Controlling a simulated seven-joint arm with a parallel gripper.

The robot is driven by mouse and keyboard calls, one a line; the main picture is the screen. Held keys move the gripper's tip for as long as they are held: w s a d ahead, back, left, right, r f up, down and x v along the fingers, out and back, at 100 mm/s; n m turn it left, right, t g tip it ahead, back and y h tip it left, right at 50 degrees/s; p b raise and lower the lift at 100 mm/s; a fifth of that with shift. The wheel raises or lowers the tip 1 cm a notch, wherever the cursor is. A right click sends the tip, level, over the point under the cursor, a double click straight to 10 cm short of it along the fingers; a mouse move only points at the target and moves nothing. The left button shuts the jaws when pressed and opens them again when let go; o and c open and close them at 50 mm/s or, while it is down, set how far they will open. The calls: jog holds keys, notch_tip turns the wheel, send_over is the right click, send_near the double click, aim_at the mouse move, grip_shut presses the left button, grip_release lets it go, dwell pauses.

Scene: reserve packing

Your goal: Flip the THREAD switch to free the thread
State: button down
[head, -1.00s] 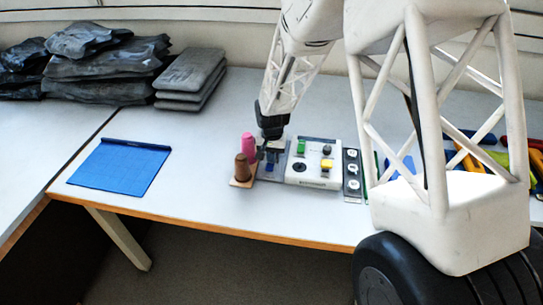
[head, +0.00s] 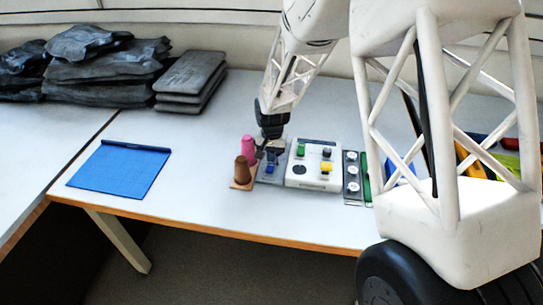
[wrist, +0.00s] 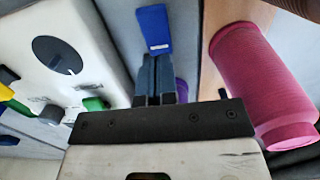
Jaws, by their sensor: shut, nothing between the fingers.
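A small white box (head: 314,166) with coloured controls stands near the table's front. It also shows in the wrist view (wrist: 75,25), with a dark dial (wrist: 57,55) and a green control (wrist: 95,104). Left of it in the head view is a grey plate (head: 268,178). In the wrist view a blue piece (wrist: 153,28) lies on this plate just beyond my fingertips, with a purple piece (wrist: 181,88) partly hidden behind my gripper (wrist: 154,60). My gripper is shut and empty, over the plate. I cannot read a THREAD label.
A pink spool (head: 248,150) and a brown spool (head: 242,171) stand close left of the plate. A strip with round white parts (head: 352,171) is right of the box. A blue mat (head: 120,168) lies left. Dark folded stacks (head: 190,78) are at the back. Open table lies between mat and spools.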

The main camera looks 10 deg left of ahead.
jog(key=shift+r, duration=0.1)
jog(key=w+r, duration=0.3)
jog(key=r, duration=1)
jog(key=shift+r, duration=0.25)
jog(key=shift+w, duration=0.1)
